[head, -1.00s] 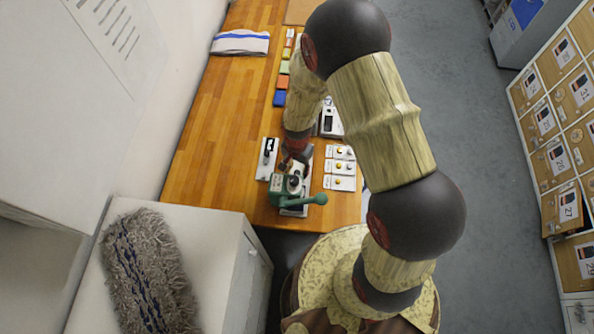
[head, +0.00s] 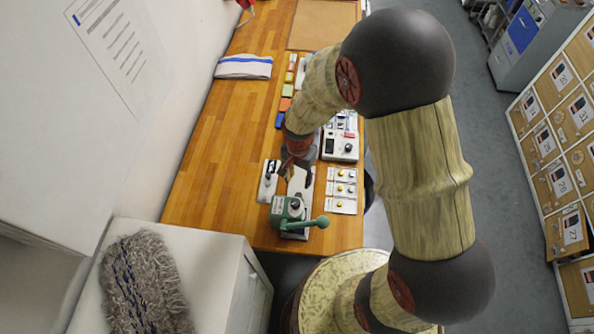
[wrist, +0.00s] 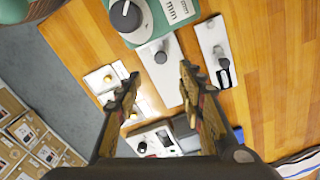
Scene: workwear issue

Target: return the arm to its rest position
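My gripper (head: 299,170) hangs over the near part of the wooden bench, just behind the green lever press (head: 288,210). In the wrist view my gripper (wrist: 159,78) is open, its two fingers apart with nothing held between them. The press's white base plate (wrist: 158,77) with a small grey knob shows beyond the gap between the fingers. The green press (wrist: 151,18) itself is at the top of that view, apart from the fingers. My arm is bent, with its elbow raised to the right of the bench.
A white strip with a black piece (head: 268,183) lies left of the gripper. Cards with yellow knobs (head: 341,190) and a white device (head: 340,145) lie to the right. A cabinet with a grey mop head (head: 145,285) stands front left. Numbered lockers (head: 562,150) line the right.

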